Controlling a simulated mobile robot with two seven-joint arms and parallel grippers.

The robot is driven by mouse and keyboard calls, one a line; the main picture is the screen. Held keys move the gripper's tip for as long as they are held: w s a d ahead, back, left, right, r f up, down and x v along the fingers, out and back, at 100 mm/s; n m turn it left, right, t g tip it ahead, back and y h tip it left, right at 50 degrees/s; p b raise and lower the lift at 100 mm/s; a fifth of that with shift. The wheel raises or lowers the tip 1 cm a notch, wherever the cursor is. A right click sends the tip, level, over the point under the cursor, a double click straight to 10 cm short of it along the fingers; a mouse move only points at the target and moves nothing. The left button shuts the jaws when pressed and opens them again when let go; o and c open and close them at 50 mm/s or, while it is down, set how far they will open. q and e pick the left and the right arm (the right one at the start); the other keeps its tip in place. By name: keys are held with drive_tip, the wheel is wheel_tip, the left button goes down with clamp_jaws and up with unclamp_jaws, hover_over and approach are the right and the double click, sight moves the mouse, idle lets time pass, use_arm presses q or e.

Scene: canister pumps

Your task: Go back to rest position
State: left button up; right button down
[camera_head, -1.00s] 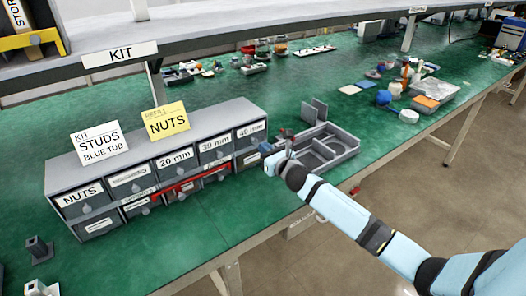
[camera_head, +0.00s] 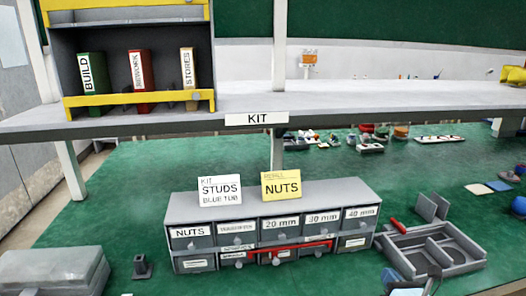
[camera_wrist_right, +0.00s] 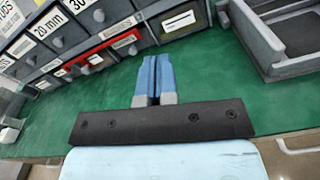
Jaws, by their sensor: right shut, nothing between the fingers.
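My right gripper (camera_wrist_right: 154,78) is shut and empty in the right wrist view, with its blue fingertips together over the green bench top, in front of the drawer cabinet (camera_wrist_right: 115,30). In the head view my right gripper (camera_head: 412,289) shows only in part at the bottom edge, below the grey divided tray (camera_head: 474,262). The grey cabinet (camera_head: 372,192) stands on the bench with labelled drawers and a red bar along its front. My left gripper is not in view.
A grey case (camera_head: 50,272) lies at the lower left beside a small grey bracket (camera_head: 142,267). Bare green bench (camera_head: 140,200) shows left of the cabinet.

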drive_tip(key=s+a+f+m+g+y, duration=0.1)
drive_tip(key=s+a+f+m+g, duration=0.1)
drive_tip(key=s+a+f+m, duration=0.55)
drive_tip(key=s+a+f+m+g, duration=0.25)
drive_tip(key=s+a+m, duration=0.25)
drive_tip(key=s+m, duration=0.6)
drive_tip(key=s+a+f+m+g+y, duration=0.15)
drive_tip(key=s+a+f+m, duration=0.45)
drive_tip(key=m, duration=0.7)
use_arm(q)
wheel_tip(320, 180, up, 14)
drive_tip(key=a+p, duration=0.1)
drive_tip(key=p, duration=1.6)
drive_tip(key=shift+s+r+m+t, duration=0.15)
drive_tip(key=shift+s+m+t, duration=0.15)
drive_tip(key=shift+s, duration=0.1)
use_arm(e)
wheel_tip(320, 180, up, 15)
drive_tip(key=s+d, duration=0.1)
drive_tip(key=shift+h, duration=0.45)
